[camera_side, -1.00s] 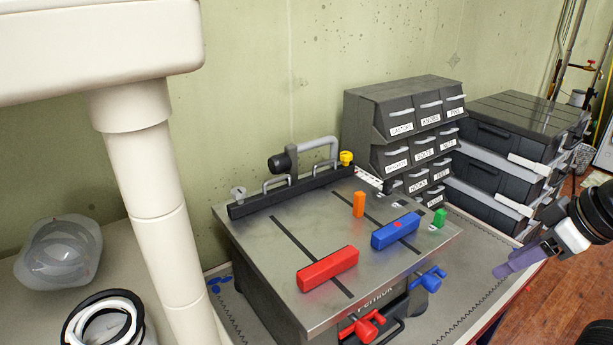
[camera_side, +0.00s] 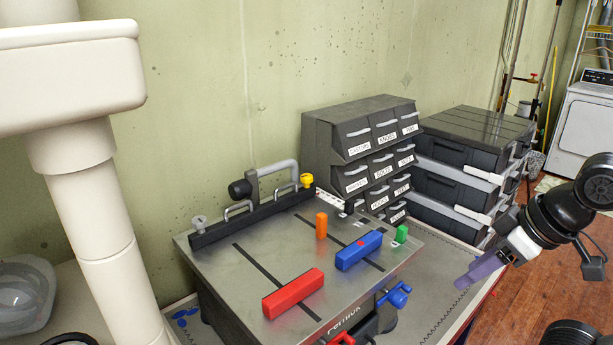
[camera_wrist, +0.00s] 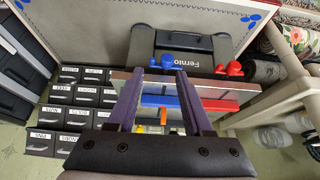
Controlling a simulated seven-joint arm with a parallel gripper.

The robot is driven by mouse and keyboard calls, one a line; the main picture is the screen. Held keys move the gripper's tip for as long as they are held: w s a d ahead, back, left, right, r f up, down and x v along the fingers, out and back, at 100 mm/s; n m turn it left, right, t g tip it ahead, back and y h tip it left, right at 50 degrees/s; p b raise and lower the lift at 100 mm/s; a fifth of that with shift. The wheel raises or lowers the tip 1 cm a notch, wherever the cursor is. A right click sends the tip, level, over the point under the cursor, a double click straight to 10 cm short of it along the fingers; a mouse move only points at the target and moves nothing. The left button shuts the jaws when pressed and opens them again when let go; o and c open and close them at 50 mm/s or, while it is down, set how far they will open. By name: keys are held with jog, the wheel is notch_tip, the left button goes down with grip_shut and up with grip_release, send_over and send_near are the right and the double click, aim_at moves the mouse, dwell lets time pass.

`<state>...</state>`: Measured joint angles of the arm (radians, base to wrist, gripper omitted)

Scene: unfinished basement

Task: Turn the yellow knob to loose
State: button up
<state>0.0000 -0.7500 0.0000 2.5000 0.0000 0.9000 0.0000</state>
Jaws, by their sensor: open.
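The yellow knob (camera_side: 307,180) sits at the right end of the black rail along the back of the grey metal work plate (camera_side: 237,275). In the side view my gripper (camera_side: 472,276), with purple fingers, hangs right of the plate, well apart from the knob. In the wrist view the fingers (camera_wrist: 160,72) are spread, with nothing held between them. A small yellow patch (camera_wrist: 139,128) shows there beside the left finger, probably the knob. Any setting marks by the knob are too small to read.
A grey handle (camera_side: 277,168) rises left of the knob. Labelled drawer bins (camera_side: 358,150) and black cases (camera_side: 470,165) stand behind and right.

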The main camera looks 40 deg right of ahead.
jog(key=shift+o, duration=1.2)
jog(key=shift+s+m, duration=0.2)
jog(key=shift+m, duration=0.1)
jog(key=w+d+r+m+h, duration=0.25)
jog(key=w+r+m, duration=0.25)
jog(key=w+r, duration=1.6)
jog(key=m+g, duration=0.1)
jog(key=g, duration=0.1)
send_over(307, 176)
jog(key=s+a, duration=0.3)
jog(key=s, duration=0.2)
notch_tip(307, 176, down, 10)
jog(key=x, duration=1.3)
jog(key=shift+w+f, duration=0.15)
jog(key=shift+w, duration=0.15)
